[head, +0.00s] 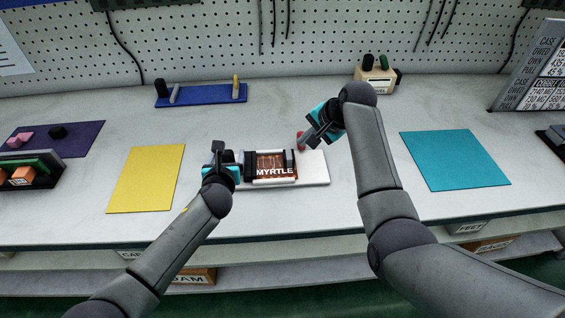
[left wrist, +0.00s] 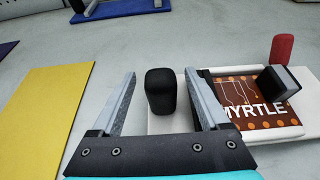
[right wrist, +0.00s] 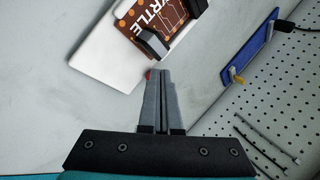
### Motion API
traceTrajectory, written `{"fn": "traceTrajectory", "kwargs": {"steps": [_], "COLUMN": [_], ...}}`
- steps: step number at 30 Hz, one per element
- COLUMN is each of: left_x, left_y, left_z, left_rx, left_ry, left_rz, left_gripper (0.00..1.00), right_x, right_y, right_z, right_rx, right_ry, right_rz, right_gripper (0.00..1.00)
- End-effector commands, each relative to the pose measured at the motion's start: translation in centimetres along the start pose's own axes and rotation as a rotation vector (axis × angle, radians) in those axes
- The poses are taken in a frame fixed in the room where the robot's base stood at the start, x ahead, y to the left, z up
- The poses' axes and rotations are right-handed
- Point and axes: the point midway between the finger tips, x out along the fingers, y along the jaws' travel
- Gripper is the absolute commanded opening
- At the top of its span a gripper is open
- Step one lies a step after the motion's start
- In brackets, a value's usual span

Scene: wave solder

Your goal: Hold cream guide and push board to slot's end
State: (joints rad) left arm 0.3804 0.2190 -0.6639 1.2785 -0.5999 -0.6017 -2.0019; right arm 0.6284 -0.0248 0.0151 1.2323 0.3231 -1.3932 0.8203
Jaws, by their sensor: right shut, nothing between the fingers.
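The cream guide (head: 316,168) lies flat at the table's middle, with a brown board (head: 276,168) marked MYRTLE in it. A black upright post (left wrist: 160,90) stands at the guide's left end. My left gripper (left wrist: 159,74) is open, its fingers on either side of this post with visible gaps. Dark blocks stand at the board's two ends; the right one (left wrist: 280,84) shows clearly in the left wrist view. My right gripper (right wrist: 160,72) is shut and empty, just off the guide's far side. A red knob (head: 301,143) is by its fingertips, mostly hidden in the right wrist view.
A yellow mat (head: 146,180) lies left and a teal mat (head: 455,160) right. A blue rack (head: 201,95) stands behind, and a cream box (head: 376,78) with dark knobs at the back right. Pegboard closes the back. The table between guide and mats is clear.

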Motion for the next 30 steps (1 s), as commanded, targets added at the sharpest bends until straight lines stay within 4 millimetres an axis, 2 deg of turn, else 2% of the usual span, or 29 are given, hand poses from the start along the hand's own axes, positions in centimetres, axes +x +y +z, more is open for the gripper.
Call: {"fn": "traceTrajectory", "kwargs": {"steps": [8, 14, 30], "left_x": [0.0, -1.0, -7.5], "left_y": [0.0, 0.0, 0.0], "left_z": [0.2, 0.1, 0.1], "left_rx": [0.001, 0.003, 0.001], "left_ry": [-0.003, -0.004, -0.002], "left_rz": [0.000, 0.000, -0.002], "left_gripper": [0.80, 0.80, 0.80], "right_x": [0.0, 0.0, 0.0], "right_y": [0.0, 0.0, 0.0], "right_z": [0.0, 0.0, 0.0], "right_rx": [0.000, 0.000, 0.000], "right_ry": [0.000, 0.000, 0.000], "right_rz": [0.000, 0.000, 0.000], "right_gripper": [0.00, 0.00, 0.00]}}
